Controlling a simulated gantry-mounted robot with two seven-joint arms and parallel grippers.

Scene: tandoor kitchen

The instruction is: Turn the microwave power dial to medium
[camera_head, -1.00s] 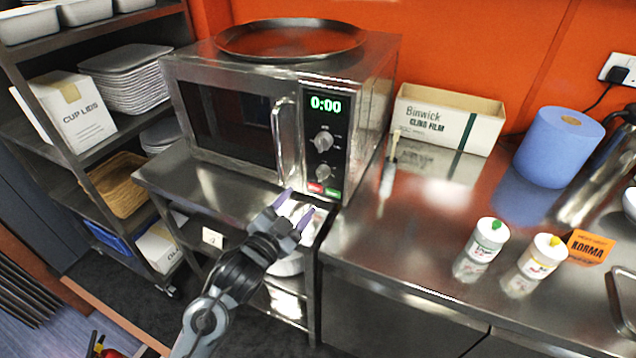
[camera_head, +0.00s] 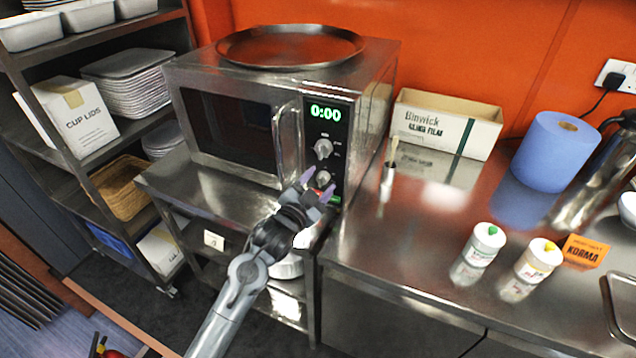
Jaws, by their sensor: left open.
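The steel microwave (camera_head: 235,88) stands on a metal stand, with its door shut and its display (camera_head: 325,113) reading 0:00. Its control panel has two silver dials one above the other. The upper dial (camera_head: 323,149) is in clear view. The lower dial (camera_head: 322,179) is partly hidden behind my fingertips. Which one sets the power is too small to read. My left gripper (camera_head: 318,187) is open, in front of the lower part of the panel. Its fingers point up at the lower dial. I cannot tell whether they touch it. My right gripper is not in view.
The vertical door handle (camera_head: 288,145) sticks out just left of the panel. A steel counter (camera_head: 400,255) to the right holds a cling film box (camera_head: 446,124), a brush in a pot, a blue roll (camera_head: 555,150) and two shakers.

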